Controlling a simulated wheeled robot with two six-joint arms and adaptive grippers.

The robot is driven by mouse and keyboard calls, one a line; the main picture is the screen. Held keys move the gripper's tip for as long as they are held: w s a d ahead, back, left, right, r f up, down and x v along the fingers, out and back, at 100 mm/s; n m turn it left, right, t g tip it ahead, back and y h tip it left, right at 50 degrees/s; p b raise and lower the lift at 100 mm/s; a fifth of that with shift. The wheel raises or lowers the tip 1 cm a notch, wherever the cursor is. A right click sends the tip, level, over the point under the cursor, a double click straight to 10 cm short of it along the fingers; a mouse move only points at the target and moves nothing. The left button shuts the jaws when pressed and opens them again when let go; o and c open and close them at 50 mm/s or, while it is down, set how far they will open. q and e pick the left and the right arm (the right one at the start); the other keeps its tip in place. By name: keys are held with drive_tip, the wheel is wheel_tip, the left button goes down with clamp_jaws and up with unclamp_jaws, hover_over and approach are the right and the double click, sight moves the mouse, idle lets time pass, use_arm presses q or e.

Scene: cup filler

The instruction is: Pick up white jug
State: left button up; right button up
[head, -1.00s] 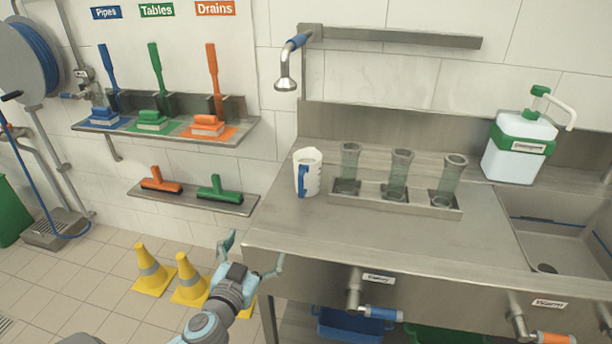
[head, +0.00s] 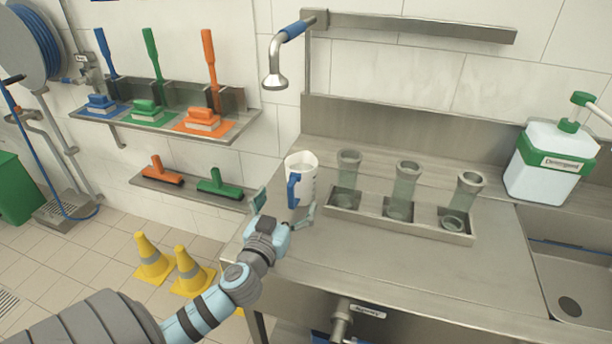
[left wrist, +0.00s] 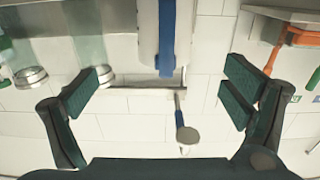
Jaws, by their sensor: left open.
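The white jug (head: 303,175) with a blue handle stands upright on the steel counter, left of the tube rack. Its handle faces my left gripper. My left gripper (head: 284,205) is open, just in front of the jug, with its fingers spread toward the handle. In the left wrist view the jug's blue handle (left wrist: 167,40) and white side (left wrist: 147,35) show at the top, between the open fingers (left wrist: 168,92) but farther out. Nothing is held. My right gripper is not in view.
A steel rack (head: 400,217) with 3 clear tubes stands right of the jug. A spray tap (head: 275,80) hangs above and behind it. A green-and-white dispenser (head: 548,160) stands beside the sink (head: 575,285). The counter front (head: 385,265) is bare.

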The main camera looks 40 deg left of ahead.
sight(289, 192)
use_arm(q)
drive_tip(key=x, duration=0.4)
drive_tip(key=shift+a, duration=0.4)
drive_tip(key=x, duration=0.3)
drive_tip(key=shift+f+p, duration=0.25)
drive_tip(key=shift+p, duration=0.05)
drive_tip(key=x, duration=0.2)
drive_tip(key=shift+w+a+r, duration=0.15)
drive_tip(key=shift+w+r, duration=0.05)
drive_tip(key=shift+w, duration=0.2)
drive_tip(key=shift+w+a, duration=0.1)
drive_tip(key=shift+w, duration=0.2)
drive_tip(key=shift+w+f, duration=0.1)
drive_tip(key=shift+f, duration=0.05)
drive_tip(key=c, duration=1.9)
wheel_tip(289, 192, up, 10)
drive_tip(key=p, duration=0.4)
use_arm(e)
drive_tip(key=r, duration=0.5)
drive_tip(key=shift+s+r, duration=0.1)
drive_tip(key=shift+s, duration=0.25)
